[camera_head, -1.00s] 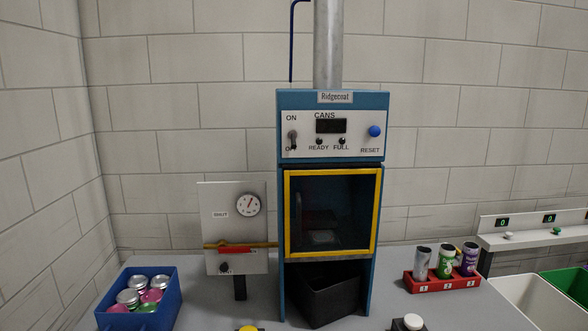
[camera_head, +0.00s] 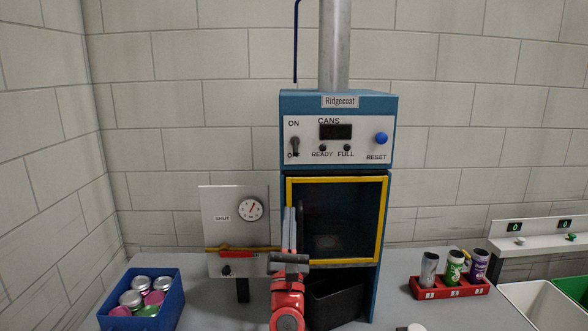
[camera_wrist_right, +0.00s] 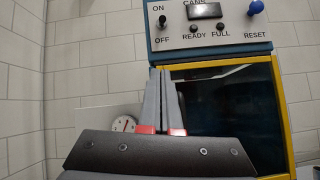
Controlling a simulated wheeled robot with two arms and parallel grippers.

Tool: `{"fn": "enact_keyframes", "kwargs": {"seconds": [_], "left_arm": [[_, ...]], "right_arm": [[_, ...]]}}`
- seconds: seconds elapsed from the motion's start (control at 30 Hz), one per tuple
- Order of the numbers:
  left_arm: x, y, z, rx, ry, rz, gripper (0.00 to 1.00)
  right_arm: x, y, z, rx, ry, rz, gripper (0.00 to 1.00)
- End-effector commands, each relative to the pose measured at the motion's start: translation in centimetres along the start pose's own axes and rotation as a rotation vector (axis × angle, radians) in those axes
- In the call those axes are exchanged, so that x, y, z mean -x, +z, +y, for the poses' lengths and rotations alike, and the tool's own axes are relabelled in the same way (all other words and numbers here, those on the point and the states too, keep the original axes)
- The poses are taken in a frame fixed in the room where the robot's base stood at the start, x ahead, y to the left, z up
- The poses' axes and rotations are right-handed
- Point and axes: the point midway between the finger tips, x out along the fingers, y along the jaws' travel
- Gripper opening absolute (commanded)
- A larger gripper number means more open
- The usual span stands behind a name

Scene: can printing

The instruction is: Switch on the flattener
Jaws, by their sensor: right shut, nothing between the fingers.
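The flattener is a tall blue cabinet labelled Ridgecoat (camera_head: 338,178) with a yellow-framed window. Its white panel has a dark toggle switch (camera_head: 295,145) at the left between ON and OFF, with the lever down at OFF. It also shows in the right wrist view as the switch (camera_wrist_right: 162,22). The display (camera_head: 336,132) is dark. My right gripper (camera_head: 289,212) is shut and empty in front of the window's left edge, below the switch and apart from it. Its fingers (camera_wrist_right: 161,72) point up toward the panel in the wrist view. My left gripper is not in view.
A white gauge panel (camera_head: 212,200) with a red-handled valve stands left of the cabinet. A blue crate of cans (camera_head: 172,310) is at front left. A red rack (camera_head: 447,291) holds three cans at right. A black bin (camera_head: 338,300) sits under the cabinet. A blue reset knob (camera_head: 381,138) is at the panel's right.

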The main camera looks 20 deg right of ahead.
Motion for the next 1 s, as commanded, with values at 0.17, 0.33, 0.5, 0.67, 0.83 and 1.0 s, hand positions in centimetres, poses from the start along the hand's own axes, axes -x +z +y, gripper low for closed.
{"fn": "enact_keyframes", "kwargs": {"seconds": [0.17, 0.33, 0.5, 0.67, 0.83, 1.0], "left_arm": [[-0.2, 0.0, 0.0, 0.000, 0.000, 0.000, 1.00], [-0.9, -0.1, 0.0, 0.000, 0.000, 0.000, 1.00], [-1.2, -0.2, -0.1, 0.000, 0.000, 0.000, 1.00], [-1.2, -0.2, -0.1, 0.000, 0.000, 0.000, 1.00], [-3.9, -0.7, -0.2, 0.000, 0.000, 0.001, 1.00], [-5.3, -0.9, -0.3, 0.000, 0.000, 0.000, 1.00]], "right_arm": [[-0.5, 0.0, -0.1, -0.002, -0.002, 0.001, 0.00], [-3.0, 0.2, 0.0, -0.004, -0.003, 0.001, 0.00], [-6.3, 0.2, -0.1, -0.006, -0.004, -0.001, 0.00], [-9.1, 0.0, -0.1, -0.005, -0.004, 0.000, 0.00], [-10.9, 2.1, 0.2, -0.002, 0.004, 0.002, 0.00], [-11.1, 3.4, 0.1, -0.002, 0.002, 0.003, 0.00]]}}
